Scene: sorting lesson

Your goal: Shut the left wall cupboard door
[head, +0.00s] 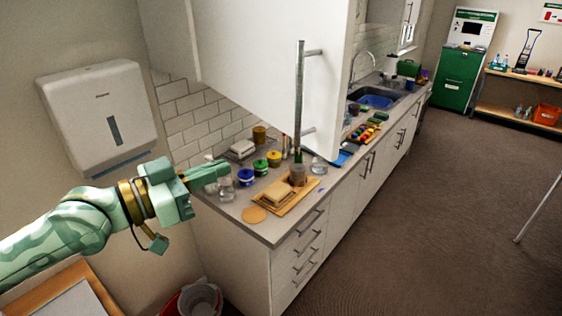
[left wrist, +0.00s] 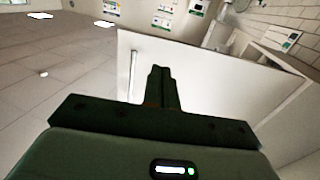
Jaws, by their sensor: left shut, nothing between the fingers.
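The white left wall cupboard door (head: 262,70) stands open, swung out from the cupboard (head: 165,35) at the top of the head view. Its long vertical metal handle (head: 299,95) is near its right edge. In the left wrist view the door (left wrist: 215,80) is a pale panel beyond my fingers, with its handle (left wrist: 133,75) to the left. My left gripper (head: 220,171) is shut and empty, below and left of the door in the head view, above the counter's near end. It also shows in the left wrist view (left wrist: 162,72). I cannot tell whether it touches the door. My right gripper is not in view.
The counter (head: 262,228) below holds jars, a wooden tray (head: 285,199) and a glass (head: 226,190). A towel dispenser (head: 100,112) is on the wall at left. A bin (head: 200,298) stands on the floor. The floor at right (head: 440,200) is mostly clear.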

